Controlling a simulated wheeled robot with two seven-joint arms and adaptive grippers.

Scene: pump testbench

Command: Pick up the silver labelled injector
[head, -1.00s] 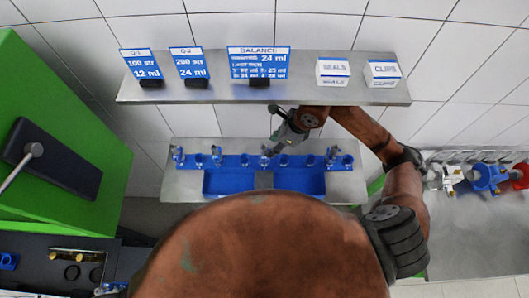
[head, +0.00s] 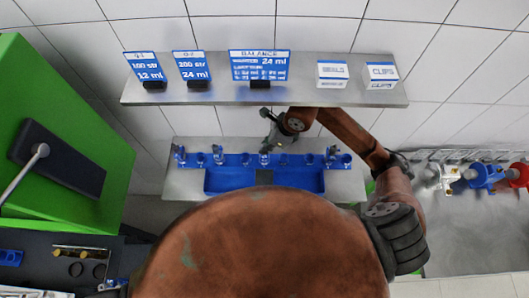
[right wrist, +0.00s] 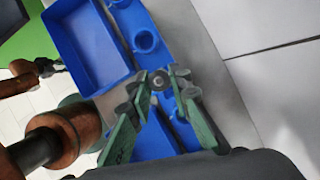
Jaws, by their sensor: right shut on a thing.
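My right gripper (head: 272,127) is over the middle of the blue rack in the head view. In the right wrist view its green-grey fingers (right wrist: 160,92) close around a small grey, round-ended part, which looks like an injector (right wrist: 159,83). Its label cannot be read, and the fingers hide most of it. Other upright injectors stand in the rack, at its left end (head: 179,153) and right end (head: 331,155). A small dark gripper-like end on a copper link, probably my left gripper (right wrist: 46,67), shows at the left of the right wrist view, its jaws unclear.
The blue rack (head: 240,160) has open trays (head: 225,181) in front. A metal shelf (head: 215,98) with signs and boxes of seals (head: 332,76) and clips (head: 381,77) hangs above. A green machine (head: 60,120) stands left. Valves (head: 483,175) line the right.

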